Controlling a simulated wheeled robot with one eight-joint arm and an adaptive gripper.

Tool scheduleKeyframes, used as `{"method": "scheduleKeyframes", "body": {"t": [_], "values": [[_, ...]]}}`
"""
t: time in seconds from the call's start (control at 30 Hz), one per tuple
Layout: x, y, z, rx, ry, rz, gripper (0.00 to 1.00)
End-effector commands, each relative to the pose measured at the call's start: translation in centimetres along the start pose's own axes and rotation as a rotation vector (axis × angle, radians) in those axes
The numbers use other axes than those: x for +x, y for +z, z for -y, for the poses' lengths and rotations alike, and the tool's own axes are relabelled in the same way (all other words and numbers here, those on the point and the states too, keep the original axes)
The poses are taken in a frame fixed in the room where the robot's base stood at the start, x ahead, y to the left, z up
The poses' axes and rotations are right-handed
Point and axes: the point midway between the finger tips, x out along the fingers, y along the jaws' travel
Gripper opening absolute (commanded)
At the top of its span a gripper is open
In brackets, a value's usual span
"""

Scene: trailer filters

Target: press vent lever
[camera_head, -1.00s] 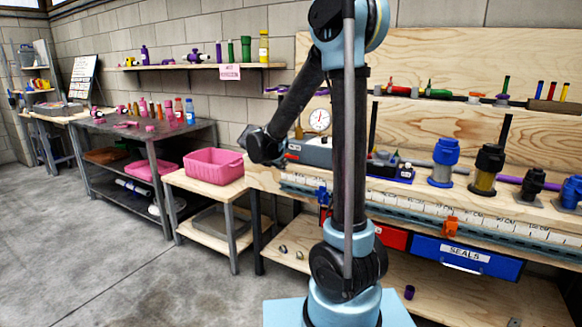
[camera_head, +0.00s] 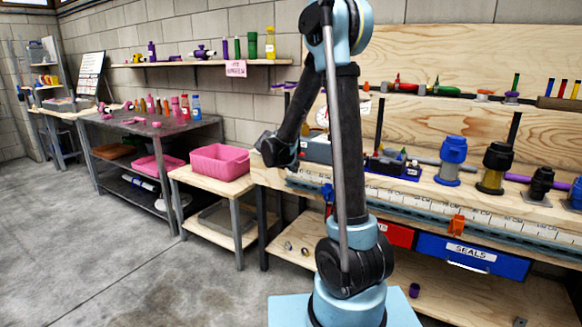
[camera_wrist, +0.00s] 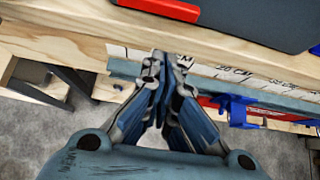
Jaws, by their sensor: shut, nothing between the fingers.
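No part can be clearly picked out as the vent lever. Filter-like housings stand on the workbench at the right of the head view: a blue one (camera_head: 451,160), a black one with a yellowish band (camera_head: 494,168) and a smaller black one (camera_head: 540,184). My gripper (camera_head: 277,150) is at the bench's left front end, well left of the housings. In the wrist view my gripper (camera_wrist: 162,95) is shut and empty, its fingertips together over the bench's front edge. A grey box with red trim (camera_wrist: 255,18) lies beyond the fingertips.
A ruler strip (camera_head: 400,193) runs along the bench front (camera_wrist: 50,40). A blue clamp (camera_wrist: 236,110) and an orange clamp (camera_head: 456,224) stick out there. A pink bin (camera_head: 220,162) stands on a low table at left. The floor (camera_head: 110,250) at left is clear.

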Motion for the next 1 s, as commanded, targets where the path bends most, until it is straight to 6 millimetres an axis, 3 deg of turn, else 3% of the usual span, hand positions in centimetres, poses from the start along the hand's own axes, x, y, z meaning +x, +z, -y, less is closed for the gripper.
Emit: {"method": "scheduleKeyframes", "body": {"t": [0.3,0.7,1.0], "values": [[3.2,0.1,0.1,0.001,-0.001,0.000,0.00],[0.8,2.7,0.0,0.000,0.000,0.000,0.00],[0.5,3.1,0.0,0.000,0.000,0.000,0.00]]}}
